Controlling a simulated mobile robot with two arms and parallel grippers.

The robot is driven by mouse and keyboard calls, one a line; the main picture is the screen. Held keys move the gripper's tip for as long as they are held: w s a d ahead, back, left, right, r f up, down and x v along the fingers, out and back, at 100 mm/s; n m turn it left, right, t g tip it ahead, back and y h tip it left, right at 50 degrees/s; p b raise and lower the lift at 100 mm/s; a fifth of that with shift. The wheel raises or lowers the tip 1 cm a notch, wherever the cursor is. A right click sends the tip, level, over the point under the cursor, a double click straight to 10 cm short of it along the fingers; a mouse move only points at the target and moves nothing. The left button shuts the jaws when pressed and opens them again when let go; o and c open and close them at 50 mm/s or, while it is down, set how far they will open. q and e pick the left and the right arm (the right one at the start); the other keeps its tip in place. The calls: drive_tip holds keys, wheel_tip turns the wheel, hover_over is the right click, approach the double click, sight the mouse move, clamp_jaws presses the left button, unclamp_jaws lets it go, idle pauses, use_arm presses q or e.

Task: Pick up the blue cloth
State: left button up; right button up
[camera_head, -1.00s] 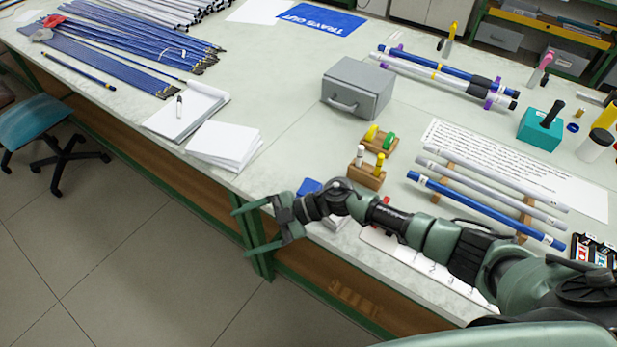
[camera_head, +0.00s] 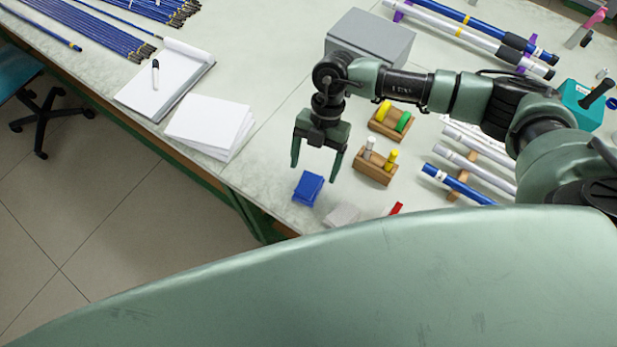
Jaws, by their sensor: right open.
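The blue cloth (camera_head: 308,188) is a small folded square lying on the pale worktable near its front edge. My right gripper (camera_head: 315,164) points downward just above and behind the cloth in the picture, its two fingers spread apart with nothing between them. I cannot tell exactly how high the fingertips are over the table. My left gripper is not in view.
A grey cloth-like piece (camera_head: 342,215) lies right of the blue cloth. Wooden blocks with coloured pegs (camera_head: 375,168) stand to the right. A grey metal box (camera_head: 372,42) stands behind. White paper (camera_head: 210,124) lies left. My green body covers the foreground.

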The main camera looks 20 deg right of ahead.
sight(310, 182)
drive_tip(key=p+x, duration=0.2)
drive_tip(key=x, duration=0.2)
drive_tip(key=shift+s+a+f, duration=0.1)
drive_tip(key=shift+a+f, duration=0.1)
drive_tip(key=shift+f, duration=0.1)
drive_tip(key=shift+a+f, duration=0.1)
drive_tip(key=shift+f, duration=0.25)
drive_tip(key=shift+s+f, duration=0.1)
drive_tip(key=shift+f, duration=0.1)
drive_tip(key=c, duration=1.5)
drive_tip(key=shift+o, duration=0.2)
drive_tip(key=shift+r, duration=0.1)
